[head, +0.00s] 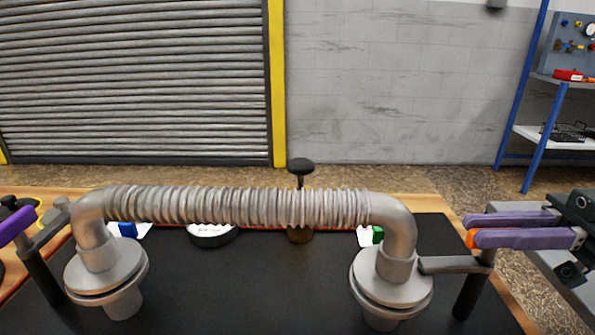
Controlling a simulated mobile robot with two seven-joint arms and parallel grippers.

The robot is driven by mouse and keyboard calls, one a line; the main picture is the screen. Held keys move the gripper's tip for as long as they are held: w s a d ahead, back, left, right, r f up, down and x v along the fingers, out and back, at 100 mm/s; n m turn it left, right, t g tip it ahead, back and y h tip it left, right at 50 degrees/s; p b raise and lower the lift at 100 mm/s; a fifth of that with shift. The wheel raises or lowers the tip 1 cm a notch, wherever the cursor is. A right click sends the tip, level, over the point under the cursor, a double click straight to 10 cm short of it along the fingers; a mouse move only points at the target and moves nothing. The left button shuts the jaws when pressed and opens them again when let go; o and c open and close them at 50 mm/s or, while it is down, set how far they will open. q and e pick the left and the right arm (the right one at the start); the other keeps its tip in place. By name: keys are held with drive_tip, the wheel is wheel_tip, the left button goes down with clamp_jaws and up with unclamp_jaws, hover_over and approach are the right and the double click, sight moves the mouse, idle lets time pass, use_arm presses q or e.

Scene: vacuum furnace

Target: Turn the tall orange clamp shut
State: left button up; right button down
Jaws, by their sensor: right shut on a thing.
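Only a small bit of orange (470,239) shows, at the tips of my right gripper (470,229); I take it for part of the tall orange clamp, the rest of it hidden. The right gripper's two purple fingers are close together and shut on it, at the right end of the bench. A ribbed metal hose (235,206) runs between two elbows, each on a round flange: the left flange (105,268) and the right flange (392,278). A purple piece (14,226) at the left edge looks like a fingertip of my left gripper; its opening is cut off.
A black mat (250,300) covers the wooden bench. Dark posts with grey arms stand beside the left flange (42,280) and the right flange (470,291). A round white-and-black item (212,236) and a black knob (300,166) are behind the hose. A blue shelf (543,142) stands beyond.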

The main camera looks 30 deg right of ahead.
use_arm(q)
drive_tip(key=shift+f, duration=0.1)
use_arm(e)
drive_tip(key=shift+f, duration=0.15)
drive_tip(key=c, duration=0.9)
unclamp_jaws()
drive_tip(key=shift+o, duration=0.2)
